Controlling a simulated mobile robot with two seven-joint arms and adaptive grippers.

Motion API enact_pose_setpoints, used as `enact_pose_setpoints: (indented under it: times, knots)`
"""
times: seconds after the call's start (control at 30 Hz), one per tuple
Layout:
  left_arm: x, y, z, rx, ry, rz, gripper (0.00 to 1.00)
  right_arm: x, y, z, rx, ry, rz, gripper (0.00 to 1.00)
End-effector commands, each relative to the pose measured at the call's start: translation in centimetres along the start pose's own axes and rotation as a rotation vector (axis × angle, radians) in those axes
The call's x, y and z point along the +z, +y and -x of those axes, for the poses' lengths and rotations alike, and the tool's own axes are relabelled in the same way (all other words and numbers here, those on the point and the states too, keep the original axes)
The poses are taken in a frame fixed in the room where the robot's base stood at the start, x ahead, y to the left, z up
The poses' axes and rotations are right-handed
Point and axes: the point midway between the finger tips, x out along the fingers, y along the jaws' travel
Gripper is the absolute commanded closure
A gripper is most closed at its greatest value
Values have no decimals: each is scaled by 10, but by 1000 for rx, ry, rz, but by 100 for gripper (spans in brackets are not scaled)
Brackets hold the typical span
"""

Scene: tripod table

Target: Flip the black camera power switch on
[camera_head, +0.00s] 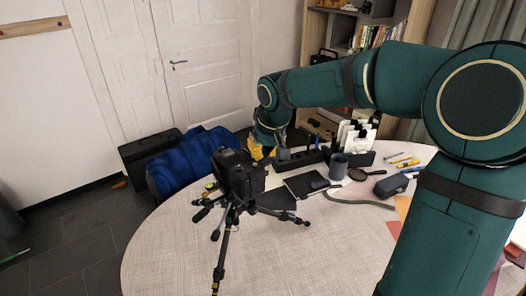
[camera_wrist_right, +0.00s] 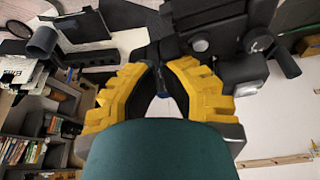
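The black camera (camera_head: 238,175) stands upright on a black tripod (camera_head: 222,240) on the round table. Large dark camera or tripod-head parts with round knobs (camera_wrist_right: 200,45) fill the top right of the right wrist view, close beyond the fingertips. I cannot make out the power switch. My right gripper (camera_head: 257,149) has yellow fingers and is just behind the camera in the head view, partly hidden by it. In the right wrist view its fingertips (camera_wrist_right: 161,66) are close together, with a narrow dark gap; I cannot tell whether they touch anything. My left gripper is not in view.
The round table (camera_head: 165,250) is clear at the front left. Behind and right of the tripod are a dark mug (camera_head: 338,166), a black pad (camera_head: 303,185), an organizer with white cards (camera_head: 357,136), a dark case (camera_head: 391,186) and pens. A blue bag (camera_head: 188,160) lies beyond the table.

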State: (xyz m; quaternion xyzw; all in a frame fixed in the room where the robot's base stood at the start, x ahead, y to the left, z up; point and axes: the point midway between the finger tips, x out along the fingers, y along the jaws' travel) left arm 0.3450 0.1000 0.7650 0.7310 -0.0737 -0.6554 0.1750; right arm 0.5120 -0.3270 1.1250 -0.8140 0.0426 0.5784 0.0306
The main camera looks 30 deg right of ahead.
Motion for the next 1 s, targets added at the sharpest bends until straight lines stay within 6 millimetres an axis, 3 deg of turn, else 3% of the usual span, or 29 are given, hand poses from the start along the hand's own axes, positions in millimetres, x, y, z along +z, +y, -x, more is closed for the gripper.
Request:
enact_pose_setpoints:
  times: [1.0]
  knots:
    - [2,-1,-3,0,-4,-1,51,12,5,4,17,0,-50,100]
